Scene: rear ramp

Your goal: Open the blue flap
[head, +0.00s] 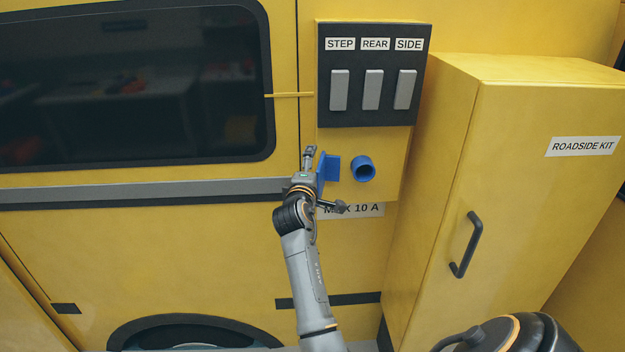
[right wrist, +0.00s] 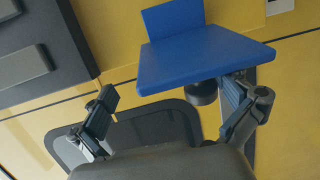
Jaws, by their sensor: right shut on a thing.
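The blue flap (head: 328,170) stands out from the yellow wall, left of a round blue socket (head: 363,168). It fills the upper middle of the right wrist view (right wrist: 205,58) as a flat plate with a second blue plate behind it. My right gripper (head: 324,181) is at the flap, with its fingers spread to either side. In the right wrist view the flap lies in front of the gripper (right wrist: 172,112), with one finger close under its right end. The exact contact is hard to see. My left gripper is not in view.
A dark panel (head: 365,112) with three grey switches labelled STEP, REAR and SIDE is above the socket. A yellow ROADSIDE KIT cabinet (head: 520,190) with a black handle juts out on the right. A label (head: 368,210) lies partly behind my gripper. A dark window (head: 130,85) is at the left.

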